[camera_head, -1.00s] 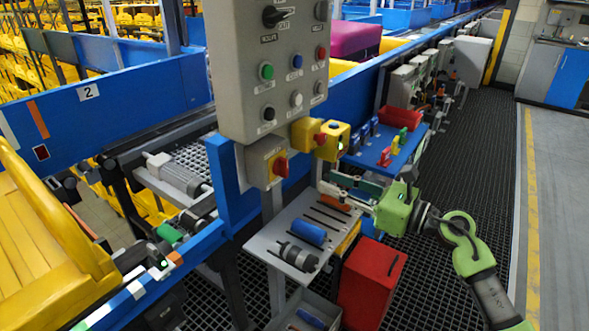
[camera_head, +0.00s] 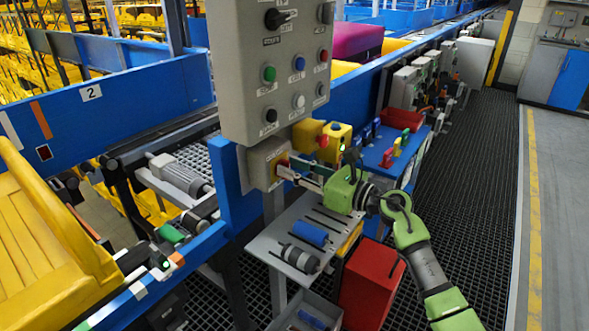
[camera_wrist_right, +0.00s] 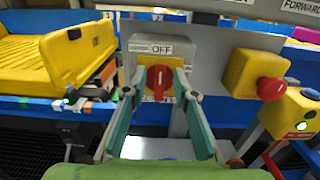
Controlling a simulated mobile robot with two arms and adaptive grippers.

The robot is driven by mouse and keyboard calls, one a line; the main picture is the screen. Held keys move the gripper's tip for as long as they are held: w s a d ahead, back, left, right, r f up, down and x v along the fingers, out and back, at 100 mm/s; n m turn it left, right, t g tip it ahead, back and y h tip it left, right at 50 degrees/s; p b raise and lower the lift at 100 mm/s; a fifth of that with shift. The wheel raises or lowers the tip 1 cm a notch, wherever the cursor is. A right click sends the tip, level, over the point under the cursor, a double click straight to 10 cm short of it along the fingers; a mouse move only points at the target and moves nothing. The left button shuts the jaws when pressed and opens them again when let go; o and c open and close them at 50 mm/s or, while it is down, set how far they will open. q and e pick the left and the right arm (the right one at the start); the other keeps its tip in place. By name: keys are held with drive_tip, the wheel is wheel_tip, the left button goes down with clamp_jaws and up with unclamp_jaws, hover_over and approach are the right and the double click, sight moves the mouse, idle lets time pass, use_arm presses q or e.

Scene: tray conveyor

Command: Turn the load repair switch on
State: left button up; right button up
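The load repair switch is a red rotary handle on a yellow plate, on a small grey box below the large grey control panel (camera_head: 243,110). In the right wrist view the red handle (camera_wrist_right: 159,79) stands upright beneath a label reading "OFF". My right gripper (camera_head: 292,177) is at the front of the box and partly hides the handle in the head view. In the right wrist view its two fingers (camera_wrist_right: 160,88) are apart, one on each side of the handle, with gaps visible. Contact at the tips cannot be told. My left gripper is not in view.
A yellow box with a red emergency knob (camera_wrist_right: 270,88) is just right of the switch, with another yellow button box (camera_head: 339,138) beside it. Below are a grey shelf (camera_head: 268,246) with cylinders and a red bin (camera_head: 370,280). A blue shelf (camera_head: 375,155) holds small coloured items.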

clamp_jaws()
drive_tip(key=shift+m, duration=0.3)
drive_tip(key=shift+w+d+r+m+p, duration=0.1)
drive_tip(key=shift+w+m+p, duration=0.05)
drive_tip(key=shift+m+p, duration=0.75)
drive_tip(key=shift+w+d+f+m+p, duration=0.2)
drive_tip(key=shift+m+p, duration=1.15)
drive_tip(key=shift+m, duration=1.2)
drive_tip(key=shift+w+f+m+p, duration=0.1)
drive_tip(key=shift+f+m+p, duration=0.2)
drive_tip(key=shift+m+p, duration=1.65)
drive_tip(key=shift+w+d+f+m+p, duration=0.2)
drive_tip(key=shift+m+p, duration=0.5)
drive_tip(key=shift+m, duration=2.5)
drive_tip(key=shift+s+a+f, duration=0.1)
